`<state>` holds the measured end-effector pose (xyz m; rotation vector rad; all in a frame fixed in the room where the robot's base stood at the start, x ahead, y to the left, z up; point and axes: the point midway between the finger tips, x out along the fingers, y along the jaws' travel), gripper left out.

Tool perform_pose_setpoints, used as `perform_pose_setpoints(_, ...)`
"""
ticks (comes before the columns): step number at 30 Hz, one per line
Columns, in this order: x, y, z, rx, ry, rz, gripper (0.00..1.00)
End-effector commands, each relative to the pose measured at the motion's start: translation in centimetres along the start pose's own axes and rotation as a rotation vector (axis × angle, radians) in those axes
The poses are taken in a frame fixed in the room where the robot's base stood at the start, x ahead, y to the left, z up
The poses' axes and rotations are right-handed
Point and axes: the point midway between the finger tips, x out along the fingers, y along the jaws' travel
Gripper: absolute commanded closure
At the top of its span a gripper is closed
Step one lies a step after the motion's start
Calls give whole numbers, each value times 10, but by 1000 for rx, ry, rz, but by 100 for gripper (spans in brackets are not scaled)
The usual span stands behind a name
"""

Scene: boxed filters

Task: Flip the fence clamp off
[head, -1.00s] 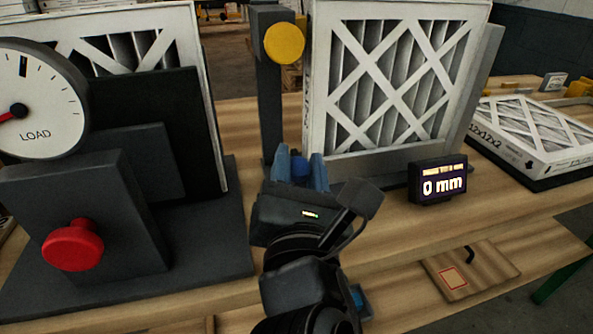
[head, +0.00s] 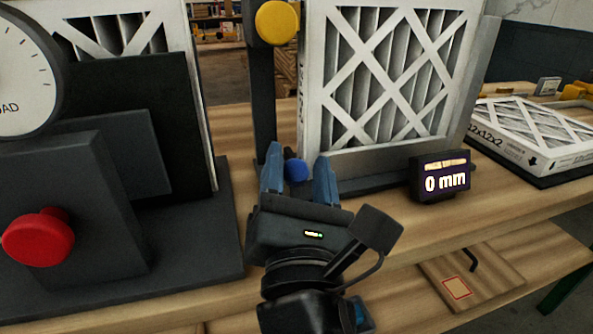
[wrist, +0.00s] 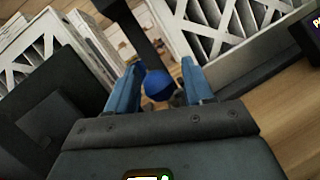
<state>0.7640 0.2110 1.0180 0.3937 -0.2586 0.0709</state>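The fence clamp seems to be the part with a blue ball knob (head: 296,170), low at the foot of the dark post (head: 262,110) beside the upright filter. The blue knob also shows in the wrist view (wrist: 158,86), between my fingers. My gripper (head: 299,165) is open, with blue fingers on either side of the knob. I cannot tell whether either finger touches it. The clamp's lever behind the knob is mostly hidden. A yellow round knob (head: 278,22) sits at the top of the post.
A boxed filter (head: 390,80) stands upright right of the post. A small display (head: 440,178) reads 0 mm. At left stand a load gauge (head: 25,75) and a red button (head: 38,237) on dark housing. Another filter (head: 530,135) lies flat at right.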

Motion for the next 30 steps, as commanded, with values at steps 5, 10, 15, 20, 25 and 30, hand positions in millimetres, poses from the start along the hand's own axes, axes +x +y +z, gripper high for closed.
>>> perform_pose_setpoints(5, 0, 1, -1, 0, 2, 1, 43)
perform_pose_setpoints(10, -3, 1, -2, 0, 4, 2, 43)
perform_pose_setpoints(15, -25, 0, -3, -1, 6, 2, 43)
perform_pose_setpoints(20, -52, 0, -3, -1, 6, 2, 43)
perform_pose_setpoints(25, -72, 0, -2, -1, 4, 2, 43)
perform_pose_setpoints(30, -78, 0, -1, 0, 3, 0, 43)
